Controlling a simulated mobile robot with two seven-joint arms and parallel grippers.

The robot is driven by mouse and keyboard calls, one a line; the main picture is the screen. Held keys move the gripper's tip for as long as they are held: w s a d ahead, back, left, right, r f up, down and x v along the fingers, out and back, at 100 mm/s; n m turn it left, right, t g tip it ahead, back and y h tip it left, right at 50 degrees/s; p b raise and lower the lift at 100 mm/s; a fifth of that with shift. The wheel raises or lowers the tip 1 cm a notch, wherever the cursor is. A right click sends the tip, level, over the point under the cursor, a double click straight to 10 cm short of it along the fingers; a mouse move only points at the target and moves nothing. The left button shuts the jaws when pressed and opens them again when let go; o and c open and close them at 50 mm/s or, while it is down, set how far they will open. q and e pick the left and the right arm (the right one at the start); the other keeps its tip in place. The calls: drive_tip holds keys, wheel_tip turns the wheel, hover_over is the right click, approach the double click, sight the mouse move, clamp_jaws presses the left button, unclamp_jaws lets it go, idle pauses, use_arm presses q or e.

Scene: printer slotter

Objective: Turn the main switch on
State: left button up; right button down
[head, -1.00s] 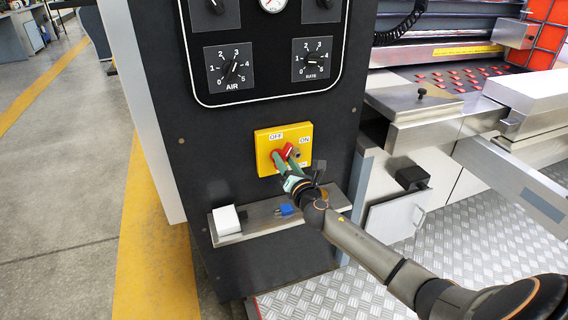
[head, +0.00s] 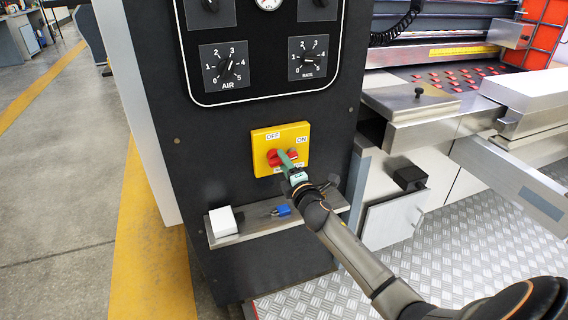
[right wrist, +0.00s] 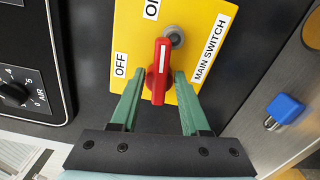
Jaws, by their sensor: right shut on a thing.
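The main switch is a yellow plate (head: 302,136) with a red handle (head: 272,158) on the black cabinet front. It has OFF, ON and MAIN SWITCH labels. In the right wrist view the red handle (right wrist: 160,72) has its white line pointing towards the ON label (right wrist: 151,9), with OFF (right wrist: 121,65) off to the side. My right gripper (head: 285,160) reaches the switch from below right. Its green fingers (right wrist: 158,92) sit on both sides of the handle, shut on it. In the head view the fingers partly hide the handle. My left gripper is not in view.
Below the switch a metal shelf (head: 255,222) carries a white box (head: 223,221) and a blue padlock (head: 281,211). AIR and RATE dials are above. A grey round fitting (right wrist: 174,37) sits beside the handle. Machine parts stand at right; the floor at left is clear.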

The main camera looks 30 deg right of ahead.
drive_tip(key=shift+f+m, duration=0.15)
drive_tip(key=shift+m, duration=0.65)
drive_tip(key=c, duration=0.8)
unclamp_jaws()
drive_tip(key=shift+o, duration=0.2)
drive_tip(key=p+v, duration=0.1)
drive_tip(key=v, duration=1.1)
drive_tip(key=shift+s, duration=0.3)
